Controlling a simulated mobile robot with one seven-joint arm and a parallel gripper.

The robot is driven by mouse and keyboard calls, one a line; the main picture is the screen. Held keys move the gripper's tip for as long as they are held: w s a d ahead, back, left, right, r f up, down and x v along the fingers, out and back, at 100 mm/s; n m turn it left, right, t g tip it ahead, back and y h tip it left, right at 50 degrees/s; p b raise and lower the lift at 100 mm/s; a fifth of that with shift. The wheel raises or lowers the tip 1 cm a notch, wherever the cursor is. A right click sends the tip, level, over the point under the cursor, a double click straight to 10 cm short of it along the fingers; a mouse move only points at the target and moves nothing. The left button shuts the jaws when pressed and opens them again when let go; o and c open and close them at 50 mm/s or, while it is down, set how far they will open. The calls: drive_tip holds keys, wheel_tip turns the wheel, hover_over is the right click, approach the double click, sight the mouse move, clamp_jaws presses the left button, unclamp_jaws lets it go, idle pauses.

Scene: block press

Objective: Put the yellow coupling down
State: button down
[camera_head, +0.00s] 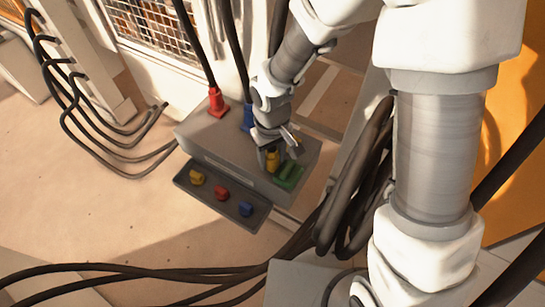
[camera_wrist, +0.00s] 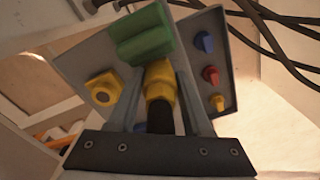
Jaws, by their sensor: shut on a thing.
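My gripper (camera_head: 272,153) is above the right end of a grey box (camera_head: 213,138). In the wrist view its two grey fingers (camera_wrist: 158,78) are shut on the yellow coupling (camera_wrist: 160,80), one on each side. The yellow coupling also shows in the head view (camera_head: 273,161). A dark rear part of it lies toward the gripper's palm. A yellow ring-like fitting (camera_wrist: 103,88) with a dark centre sits on the box, left of the coupling and apart from it. A green block (camera_wrist: 142,35) is just beyond the coupling's tip; I cannot tell whether they touch.
A dark tray (camera_head: 225,203) at the box's front holds a yellow cap (camera_head: 197,178), a red cap (camera_head: 222,193) and a blue cap (camera_head: 245,209). A red coupling (camera_head: 217,102) and a blue coupling (camera_head: 248,118), both with hoses, stand on the box. Black cables (camera_head: 345,190) hang close on the right.

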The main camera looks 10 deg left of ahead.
sight(273, 149)
drive_tip(key=shift+s+d+f, duration=0.15)
drive_tip(key=shift+f, duration=0.35)
drive_tip(key=shift+c, duration=1.6)
unclamp_jaws()
drive_tip(key=shift+r, duration=0.1)
drive_tip(key=shift+r, duration=0.1)
drive_tip(key=shift+r+p, duration=0.5)
drive_tip(key=shift+p, duration=0.1)
wheel_tip(273, 149, up, 12)
drive_tip(key=shift+r+p, duration=0.15)
drive_tip(key=shift+p, duration=0.65)
